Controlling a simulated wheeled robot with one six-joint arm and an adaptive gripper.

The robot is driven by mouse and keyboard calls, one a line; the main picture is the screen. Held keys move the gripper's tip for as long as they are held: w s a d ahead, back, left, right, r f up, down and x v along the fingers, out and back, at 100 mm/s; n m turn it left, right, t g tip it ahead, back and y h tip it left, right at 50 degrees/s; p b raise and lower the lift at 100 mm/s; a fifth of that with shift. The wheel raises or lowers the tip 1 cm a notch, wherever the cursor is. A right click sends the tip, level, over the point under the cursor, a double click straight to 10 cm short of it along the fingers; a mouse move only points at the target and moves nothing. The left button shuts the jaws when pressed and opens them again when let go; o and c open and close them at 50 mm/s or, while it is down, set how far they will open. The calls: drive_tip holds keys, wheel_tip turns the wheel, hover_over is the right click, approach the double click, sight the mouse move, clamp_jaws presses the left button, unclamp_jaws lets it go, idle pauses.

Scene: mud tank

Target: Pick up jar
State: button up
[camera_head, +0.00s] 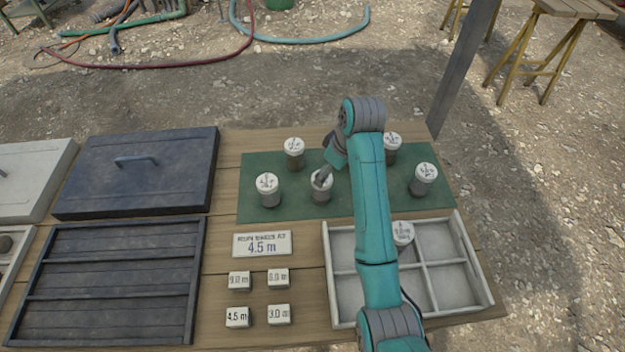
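Several jars with white lids stand on a green mat (335,205). One jar (294,153) is at the back left, one (268,189) at the front left, one (423,179) at the right, and one (392,147) at the back, partly behind my arm. Another jar (321,190) stands at the front middle of the mat, right under my gripper (322,176). The gripper's tip is at or just above that jar's lid. The fingers are too small and too covered to tell whether they are open or touch the jar.
A white divided tray (474,257) at the front right holds one jar (403,233) in a back compartment. A sign (262,244) reading 4.5 m and several small labelled blocks (238,317) lie left of it. A dark slatted tray (110,280) and a dark lid (135,185) fill the left.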

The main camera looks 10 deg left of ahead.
sight(322, 188)
drive_tip(key=shift+a+x, duration=0.2)
drive_tip(key=shift+x, duration=2.15)
drive_tip(key=shift+a+x, duration=0.15)
drive_tip(key=shift+x, duration=2.25)
drive_tip(key=shift+r, duration=0.15)
drive_tip(key=c, duration=1.5)
drive_tip(key=shift+c, duration=0.2)
